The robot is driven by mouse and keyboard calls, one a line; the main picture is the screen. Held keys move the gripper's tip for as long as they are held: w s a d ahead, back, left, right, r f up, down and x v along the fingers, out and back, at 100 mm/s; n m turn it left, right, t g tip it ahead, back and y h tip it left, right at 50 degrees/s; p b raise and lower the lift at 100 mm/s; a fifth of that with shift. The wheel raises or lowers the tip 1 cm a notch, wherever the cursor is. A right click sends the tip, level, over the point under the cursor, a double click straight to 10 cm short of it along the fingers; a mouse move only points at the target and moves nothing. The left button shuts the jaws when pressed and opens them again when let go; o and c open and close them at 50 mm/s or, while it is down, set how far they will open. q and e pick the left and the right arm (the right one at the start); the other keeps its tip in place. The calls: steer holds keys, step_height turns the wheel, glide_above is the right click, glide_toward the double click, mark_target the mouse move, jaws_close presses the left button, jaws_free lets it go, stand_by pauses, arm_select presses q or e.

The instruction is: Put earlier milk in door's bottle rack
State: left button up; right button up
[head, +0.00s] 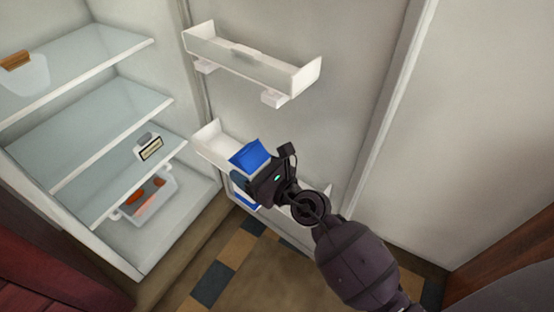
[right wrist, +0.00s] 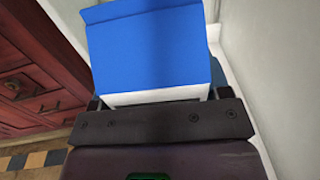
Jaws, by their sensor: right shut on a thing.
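The milk is a carton with a blue top and a white band (head: 250,156), and it also fills the upper middle of the right wrist view (right wrist: 150,55). My right gripper (head: 262,180) is shut on the carton and holds it at the lower door rack. The door's lower bottle rack (head: 208,140) is a white bin, partly hidden behind the carton and my gripper. I cannot tell whether the carton's base touches the rack. My left gripper is in neither view.
An upper white door shelf (head: 250,68) is empty above the carton. The open fridge at left has glass shelves (head: 90,105), a small labelled container (head: 150,148) and a clear drawer (head: 148,195) with orange items. A red wooden cabinet (right wrist: 40,70) stands nearby.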

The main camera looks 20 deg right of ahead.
steer(key=w+d+b, duration=0.3)
steer(key=w+d, duration=0.2)
steer(key=d, duration=0.4)
arm_select(q)
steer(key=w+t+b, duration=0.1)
steer(key=b, duration=0.1)
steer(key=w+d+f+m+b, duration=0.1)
steer(key=b, duration=0.2)
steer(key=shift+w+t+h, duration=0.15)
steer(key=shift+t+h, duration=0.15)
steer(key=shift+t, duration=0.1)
arm_select(e)
step_height(320, 180, down, 7)
steer(key=shift+w+d, duration=0.2)
steer(key=shift+w, duration=0.05)
steer(key=shift+r, duration=0.1)
steer(key=shift+f, duration=0.25)
steer(key=o, duration=1.1)
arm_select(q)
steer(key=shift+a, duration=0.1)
arm_select(e)
steer(key=shift+o, duration=0.4)
